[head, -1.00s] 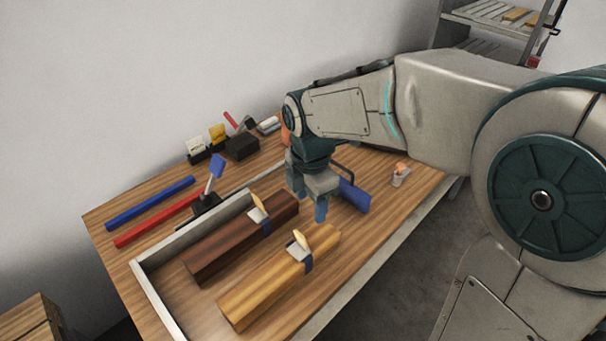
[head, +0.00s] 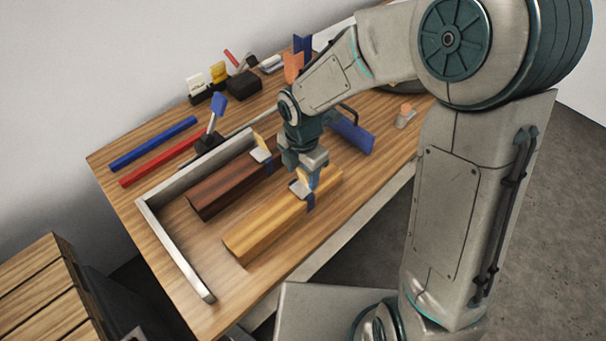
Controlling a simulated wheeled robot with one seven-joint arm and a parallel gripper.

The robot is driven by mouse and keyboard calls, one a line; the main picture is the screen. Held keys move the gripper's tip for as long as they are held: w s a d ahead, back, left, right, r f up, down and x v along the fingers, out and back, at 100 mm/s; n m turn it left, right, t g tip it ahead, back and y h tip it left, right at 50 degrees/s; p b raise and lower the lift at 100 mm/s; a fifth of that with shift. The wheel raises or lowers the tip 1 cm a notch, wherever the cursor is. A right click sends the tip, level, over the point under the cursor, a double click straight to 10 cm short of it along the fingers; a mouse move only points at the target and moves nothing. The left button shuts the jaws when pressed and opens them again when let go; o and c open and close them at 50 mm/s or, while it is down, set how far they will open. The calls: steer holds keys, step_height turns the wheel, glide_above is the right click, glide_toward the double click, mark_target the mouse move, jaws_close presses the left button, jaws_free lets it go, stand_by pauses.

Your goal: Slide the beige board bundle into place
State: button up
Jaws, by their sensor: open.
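The beige board bundle (head: 262,232) lies on the wooden bench, nearer the front edge, with a dark blue band and a pale tag near its right end. A dark brown bundle (head: 222,190) lies roughly parallel behind it, with a gap between. A grey L-shaped fence (head: 178,252) runs along the left end and behind the brown bundle; the beige bundle's left end is apart from it. My gripper (head: 312,182) is open, pointing down at the beige bundle's banded right part. It partly hides the band and tag; I cannot tell whether the fingers touch.
A blue block with a handle (head: 350,134) lies right of my gripper, and a small cup (head: 405,116) stands farther right. Blue (head: 153,143) and red (head: 160,161) bars lie behind the fence. The bench strip between fence and beige bundle is bare.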

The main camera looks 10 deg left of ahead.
steer(key=shift+f, duration=0.85)
jaws_close()
steer(key=shift+r, duration=0.1)
steer(key=shift+a, duration=0.1)
steer(key=b, duration=0.1)
glide_above(276, 211)
steer(key=shift+a, duration=0.1)
stand_by(0.4)
jaws_free()
